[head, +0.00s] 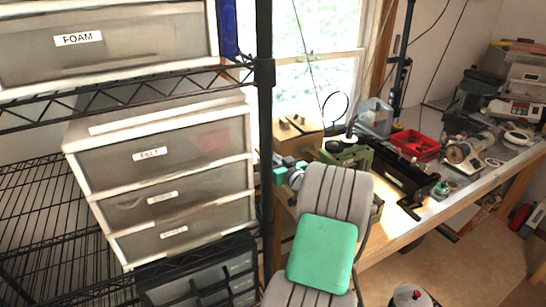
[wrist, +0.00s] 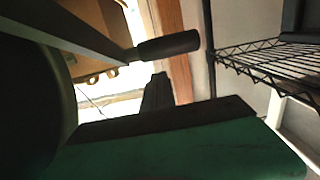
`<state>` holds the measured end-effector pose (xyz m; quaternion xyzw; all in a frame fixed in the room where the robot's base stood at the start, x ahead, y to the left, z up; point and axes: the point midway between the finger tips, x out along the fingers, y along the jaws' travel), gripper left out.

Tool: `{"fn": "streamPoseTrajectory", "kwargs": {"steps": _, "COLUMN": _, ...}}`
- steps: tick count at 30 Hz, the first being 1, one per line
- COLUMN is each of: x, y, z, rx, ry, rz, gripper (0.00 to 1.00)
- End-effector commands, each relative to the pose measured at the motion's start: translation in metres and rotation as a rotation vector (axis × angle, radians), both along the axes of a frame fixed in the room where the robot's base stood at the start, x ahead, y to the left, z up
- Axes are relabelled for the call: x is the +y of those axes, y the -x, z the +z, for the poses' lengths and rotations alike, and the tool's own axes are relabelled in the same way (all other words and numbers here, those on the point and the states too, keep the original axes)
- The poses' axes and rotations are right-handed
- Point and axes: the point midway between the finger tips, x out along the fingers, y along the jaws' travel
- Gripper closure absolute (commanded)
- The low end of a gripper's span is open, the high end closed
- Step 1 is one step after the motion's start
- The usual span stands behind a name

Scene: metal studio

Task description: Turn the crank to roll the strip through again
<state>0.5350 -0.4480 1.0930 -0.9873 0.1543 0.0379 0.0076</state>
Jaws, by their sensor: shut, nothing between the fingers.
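In the wrist view a dark crank handle (wrist: 168,46) sticks out sideways from the end of a grey crank arm (wrist: 88,32) that comes from the upper left. My gripper (wrist: 158,78) seems to be the narrow dark shape below the handle. It is shut and empty, apart from the handle in the picture. A green body with a dark top edge (wrist: 185,145) fills the bottom of this view, dim and cut off. In the head view green machinery (head: 347,154) stands on the bench behind the chair.
A grey chair (head: 337,185) with a green cushion (head: 322,254) stands before the workbench (head: 378,242). A red tray (head: 415,145) and other tools lie on the bench. A black shelf post (head: 265,130) and drawers (head: 165,160) are at left. A wire shelf (wrist: 270,62) is right in the wrist view.

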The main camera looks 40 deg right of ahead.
Motion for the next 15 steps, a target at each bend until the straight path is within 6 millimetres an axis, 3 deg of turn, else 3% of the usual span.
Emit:
{"fn": "streamPoseTrajectory", "kwargs": {"steps": 6, "x": 0.001, "y": -0.004, "z": -0.013, "rx": -0.003, "ry": 0.004, "rz": 0.003, "gripper": 1.0}}
{"fn": "streamPoseTrajectory", "kwargs": {"steps": 15, "x": 0.0, "y": -0.004, "z": -0.014, "rx": -0.003, "ry": 0.005, "rz": 0.003, "gripper": 1.0}}
